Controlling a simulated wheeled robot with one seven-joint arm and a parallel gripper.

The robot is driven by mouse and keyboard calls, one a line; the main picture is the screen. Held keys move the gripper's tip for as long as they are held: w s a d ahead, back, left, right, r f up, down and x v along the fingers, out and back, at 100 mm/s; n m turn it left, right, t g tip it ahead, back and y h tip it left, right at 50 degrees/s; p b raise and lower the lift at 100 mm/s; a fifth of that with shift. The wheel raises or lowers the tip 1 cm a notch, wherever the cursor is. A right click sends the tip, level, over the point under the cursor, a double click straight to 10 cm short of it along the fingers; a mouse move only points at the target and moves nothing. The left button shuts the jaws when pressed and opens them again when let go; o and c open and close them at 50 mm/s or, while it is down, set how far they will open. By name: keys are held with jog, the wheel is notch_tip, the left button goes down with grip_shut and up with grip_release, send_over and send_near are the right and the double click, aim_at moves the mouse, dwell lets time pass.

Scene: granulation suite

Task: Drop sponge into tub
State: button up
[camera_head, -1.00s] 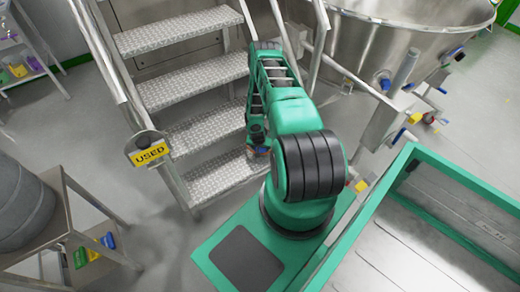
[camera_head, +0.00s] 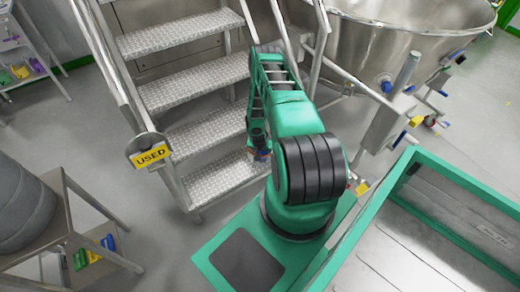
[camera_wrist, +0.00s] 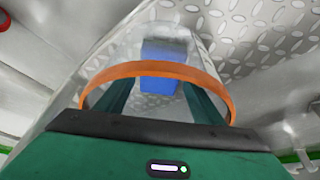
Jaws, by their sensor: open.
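In the wrist view, a blue block that looks like the sponge (camera_wrist: 165,66) lies beyond my fingertips, inside a clear-walled container that looks like the tub (camera_wrist: 203,42). An orange band (camera_wrist: 228,92) rings the near side of the clear walls. My gripper (camera_wrist: 160,88) points into the container, its two dark green fingers apart on either side of the block's near end. I see no finger contact with the block. In the head view my gripper (camera_head: 259,150) is small, low beside the metal steps, and its details are hard to make out.
Metal steps (camera_head: 195,90) with handrails stand close behind and left of my arm. A yellow "USED" sign (camera_head: 151,154) hangs on the left rail. A large steel bowl (camera_head: 400,45) is at upper right. A green-rimmed bin (camera_head: 455,168) is at right.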

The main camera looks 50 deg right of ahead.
jog(key=s+a+r+n+g, duration=0.1)
jog(key=s+a+r, duration=0.15)
jog(key=r, duration=2.15)
jog(key=s+a+r+n+g, duration=0.1)
jog(key=a+r, duration=0.2)
jog(key=r, duration=2.2)
jog(key=s+a+r+n+y, duration=0.1)
jog(key=s+a+r, duration=0.35)
jog(key=r, duration=0.25)
jog(key=s+a+r, duration=0.4)
jog(key=s+r, duration=0.1)
jog(key=r, duration=0.2)
jog(key=s+a+r+n+y, duration=0.1)
jog(key=s+a+r, duration=0.2)
jog(key=s+a, duration=0.2)
jog(key=s+a+r+n+y, duration=0.1)
jog(key=s+a+r, duration=0.3)
jog(key=s, duration=0.6)
jog(key=shift+a+r+y, duration=0.2)
jog(key=shift+a+y, duration=0.3)
jog(key=shift+a, duration=0.2)
jog(key=shift+w+f, duration=0.25)
jog(key=shift+w, duration=0.3)
